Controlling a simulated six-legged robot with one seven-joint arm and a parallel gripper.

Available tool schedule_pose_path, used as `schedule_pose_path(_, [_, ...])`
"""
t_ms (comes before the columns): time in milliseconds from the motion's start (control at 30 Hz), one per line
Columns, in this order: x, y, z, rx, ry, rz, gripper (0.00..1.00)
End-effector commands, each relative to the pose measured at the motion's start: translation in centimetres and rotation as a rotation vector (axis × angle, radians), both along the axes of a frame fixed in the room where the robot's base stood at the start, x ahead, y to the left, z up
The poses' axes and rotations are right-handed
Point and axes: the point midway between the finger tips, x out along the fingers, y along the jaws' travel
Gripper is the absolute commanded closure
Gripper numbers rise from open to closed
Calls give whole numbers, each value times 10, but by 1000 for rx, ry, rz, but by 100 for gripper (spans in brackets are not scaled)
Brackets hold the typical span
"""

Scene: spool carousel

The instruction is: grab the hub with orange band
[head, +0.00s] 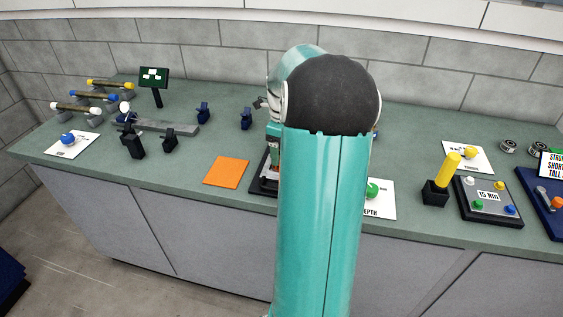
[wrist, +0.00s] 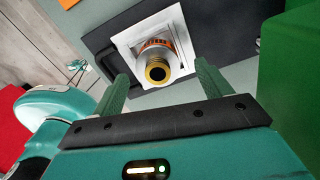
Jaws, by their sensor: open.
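The hub with the orange band (wrist: 157,58) shows in the wrist view. It has a gold ring-shaped end facing the camera, with silver and orange behind it, and it sits on a white square plate (wrist: 123,41) on a dark base (wrist: 215,27). My gripper (wrist: 163,83) is open, its two green fingers apart. In the picture the hub's end lies between and slightly beyond the fingertips; I cannot tell the distance to it. No contact shows. In the head view my teal arm hides the hub and my gripper.
In the head view an orange square (head: 226,173) lies left of my arm on the green counter (head: 200,208). A yellow post in a black holder (head: 436,193) and a grey button box (head: 489,203) stand right. A large green shape (wrist: 292,70) fills the wrist view's right side.

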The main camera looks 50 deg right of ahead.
Motion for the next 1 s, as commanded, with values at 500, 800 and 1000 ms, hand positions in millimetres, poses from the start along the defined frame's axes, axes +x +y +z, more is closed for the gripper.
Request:
schedule_pose_path(500, [-2,2,-34,1,1,1,29])
schedule_pose_path(800, [-2,2,-34,1,1,1,88])
schedule_pose_path(1000, [-2,2,-33,-2,0,1,99])
